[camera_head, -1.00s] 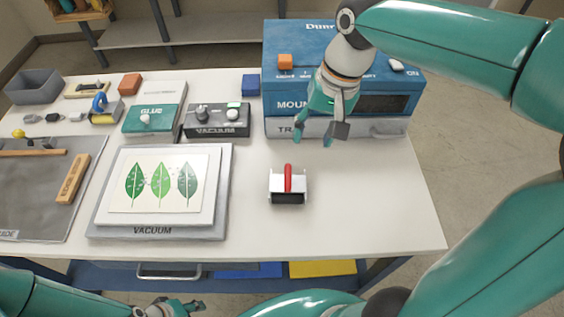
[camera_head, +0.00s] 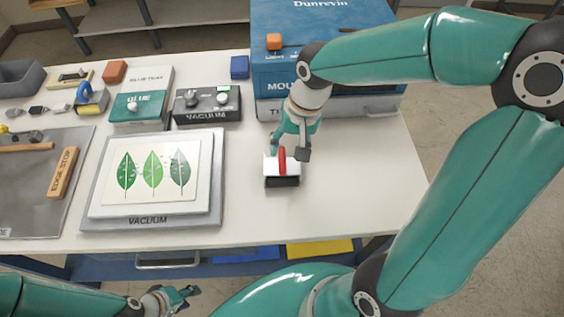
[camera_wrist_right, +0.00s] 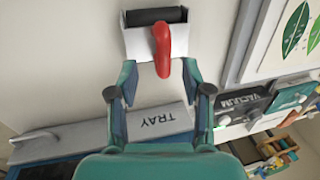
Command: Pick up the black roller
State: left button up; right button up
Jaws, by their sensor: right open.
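The black roller (camera_head: 283,182) sits on the white table, in a silver-white frame with a red handle (camera_head: 282,160) on top. In the right wrist view the black roller (camera_wrist_right: 155,17) is at the top, with the red handle (camera_wrist_right: 162,48) pointing toward my gripper. My right gripper (camera_head: 288,153) is open just behind and above the roller.
The blue laminator (camera_head: 330,50) with its grey tray stands behind the roller. The vacuum board (camera_head: 100,212) with the leaf print lies to the left. The vacuum control box (camera_head: 206,104) and glue box (camera_head: 140,106) are behind that. Table right of the roller is clear.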

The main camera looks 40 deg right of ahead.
aim_at(283, 158)
jog(key=f, duration=0.2)
jog(key=a+f, duration=0.1)
jog(key=f, duration=0.1)
jog(key=shift+w+a+f+p, duration=0.2)
jog(key=shift+f+p, duration=0.15)
jog(key=shift+f, duration=0.05)
jog(key=shift+c, duration=0.2)
